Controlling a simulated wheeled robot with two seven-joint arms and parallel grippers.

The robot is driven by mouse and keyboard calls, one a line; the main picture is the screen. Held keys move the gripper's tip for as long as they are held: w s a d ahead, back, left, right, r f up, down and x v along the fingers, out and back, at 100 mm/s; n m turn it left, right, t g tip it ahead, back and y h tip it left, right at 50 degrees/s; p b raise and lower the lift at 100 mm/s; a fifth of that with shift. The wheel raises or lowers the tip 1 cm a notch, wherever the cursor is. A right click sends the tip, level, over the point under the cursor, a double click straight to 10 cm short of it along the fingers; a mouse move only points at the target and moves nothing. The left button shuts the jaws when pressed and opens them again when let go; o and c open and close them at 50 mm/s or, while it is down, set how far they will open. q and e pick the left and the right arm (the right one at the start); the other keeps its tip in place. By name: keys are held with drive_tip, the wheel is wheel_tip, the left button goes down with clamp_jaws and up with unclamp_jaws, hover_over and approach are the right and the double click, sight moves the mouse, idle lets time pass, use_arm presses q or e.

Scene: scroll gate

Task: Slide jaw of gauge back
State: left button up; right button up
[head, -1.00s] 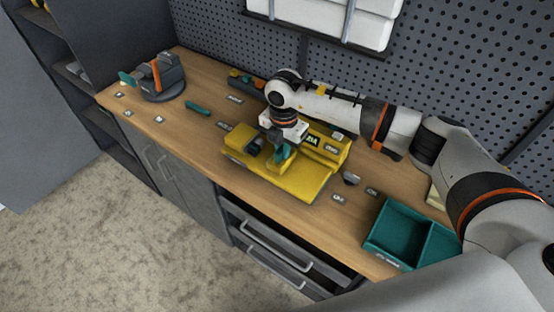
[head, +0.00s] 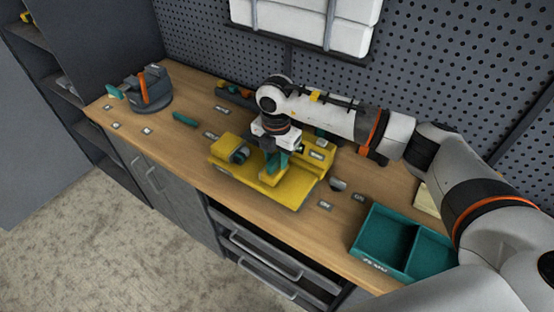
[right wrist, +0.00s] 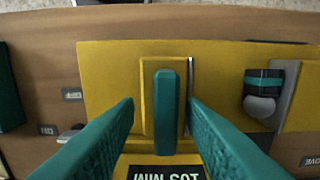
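The yellow gauge (head: 295,190) lies on the wooden bench in the head view. In the right wrist view its yellow plate (right wrist: 110,65) fills the middle. An upright teal bar (right wrist: 166,110), perhaps the jaw's grip, stands in a framed recess there. A dark and grey round part (right wrist: 261,95) sits to its right. My right gripper (head: 274,168) is over the gauge, pointing down. In the right wrist view its teal fingers (right wrist: 161,105) are apart, one on each side of the bar, with gaps showing. My left gripper is out of view.
A teal two-part bin (head: 385,232) stands right of the gauge near the bench's front edge. A dark round fixture with an orange part (head: 150,92) stands at the left end. Small labels and a teal piece (head: 185,119) lie on the bench. A pegboard (head: 430,60) rises behind.

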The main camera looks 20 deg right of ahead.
sight(278, 158)
wheel_tip(278, 158, up, 11)
drive_tip(key=b, duration=0.2)
drive_tip(key=shift+d+f+b, duration=0.2)
drive_tip(key=shift+d+b, duration=0.1)
